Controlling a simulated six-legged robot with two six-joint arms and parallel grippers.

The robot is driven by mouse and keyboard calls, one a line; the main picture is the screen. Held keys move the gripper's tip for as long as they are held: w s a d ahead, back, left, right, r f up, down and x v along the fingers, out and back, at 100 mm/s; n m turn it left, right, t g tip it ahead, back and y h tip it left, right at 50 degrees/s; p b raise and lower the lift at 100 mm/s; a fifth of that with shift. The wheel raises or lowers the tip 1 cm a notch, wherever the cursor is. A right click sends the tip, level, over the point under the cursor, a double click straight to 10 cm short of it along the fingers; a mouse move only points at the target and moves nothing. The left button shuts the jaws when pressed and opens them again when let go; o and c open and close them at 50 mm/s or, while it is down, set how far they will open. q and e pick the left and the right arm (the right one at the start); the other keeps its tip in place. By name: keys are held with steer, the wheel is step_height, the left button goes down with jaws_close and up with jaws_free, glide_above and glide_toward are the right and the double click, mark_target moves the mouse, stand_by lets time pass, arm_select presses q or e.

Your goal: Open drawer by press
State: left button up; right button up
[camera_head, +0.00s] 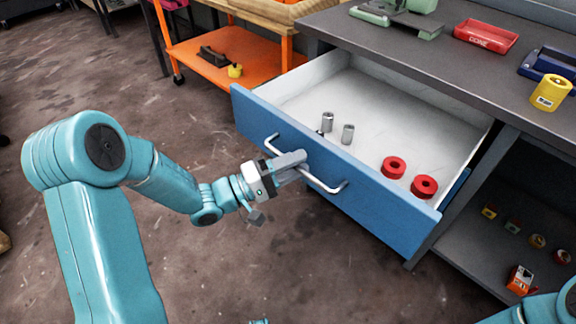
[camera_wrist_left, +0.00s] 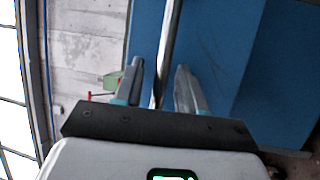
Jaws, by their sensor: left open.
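The blue drawer (camera_head: 330,185) stands pulled out from under the grey workbench, its white inside showing. Its bar handle (camera_head: 325,183) runs across the front. In the left wrist view the handle (camera_wrist_left: 170,45) runs between the two fingers of my left gripper (camera_wrist_left: 160,66), with a gap to the right finger. The fingers are open around the bar. My right gripper is out of view.
An orange cart (camera_head: 205,65) stands to the left of the bench. The bench top (camera_head: 390,55) holds a red tray (camera_head: 485,37) and a yellow roll (camera_head: 551,92). Small items lie on the lower shelf (camera_head: 470,235). The floor before the drawer is clear.

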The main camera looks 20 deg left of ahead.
arm_select(q)
steer(key=shift+s+a, duration=0.1)
steer(key=p+v, duration=0.2)
steer(key=v, duration=1.4)
steer(key=shift+f, duration=0.1)
